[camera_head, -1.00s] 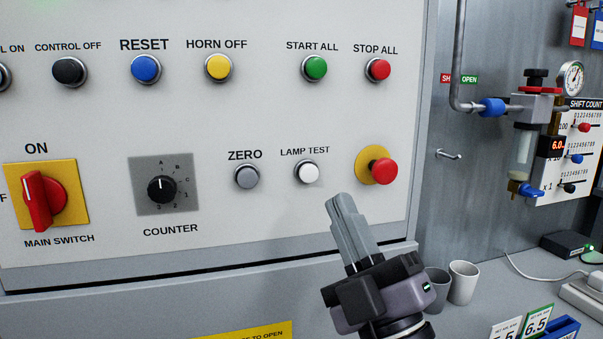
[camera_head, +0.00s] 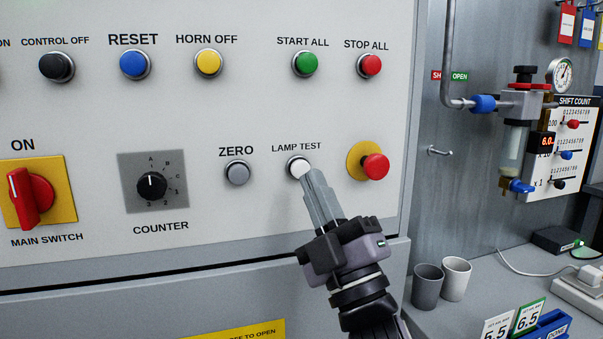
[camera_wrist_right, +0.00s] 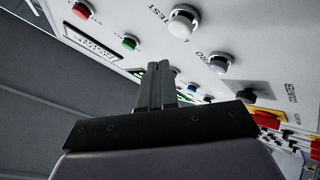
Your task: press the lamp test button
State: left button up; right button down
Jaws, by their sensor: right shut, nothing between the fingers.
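The lamp test button (camera_head: 298,167) is a white round button in a metal ring, under the "LAMP TEST" label on the grey panel. It also shows in the right wrist view (camera_wrist_right: 183,22), beyond the fingertips. My right gripper (camera_head: 311,175) is shut and empty. Its fingertips overlap the lower right edge of the button in the head view. In the right wrist view the fingertips (camera_wrist_right: 158,66) appear below the button, with a gap in the picture; I cannot tell whether they touch it. My left gripper is not in view.
The grey zero button (camera_head: 237,172) is left of the lamp test button. A red mushroom button (camera_head: 375,167) on a yellow disc is to the right. A counter dial (camera_head: 151,186) and red main switch (camera_head: 30,197) are further left. Two cups (camera_head: 455,279) stand on the bench at right.

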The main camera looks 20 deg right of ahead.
aim_at(299, 164)
jog(key=shift+w, duration=1.15)
jog(key=shift+w, duration=0.1)
dwell(1.2)
jog(key=shift+w, duration=0.3)
jog(key=shift+w+h+b, duration=0.3)
jog(key=shift+w+b, duration=0.05)
jog(key=shift+w, duration=0.45)
dwell(0.8)
jog(key=shift+s, duration=0.1)
jog(key=shift+s+p, duration=0.3)
jog(key=shift+s, duration=0.8)
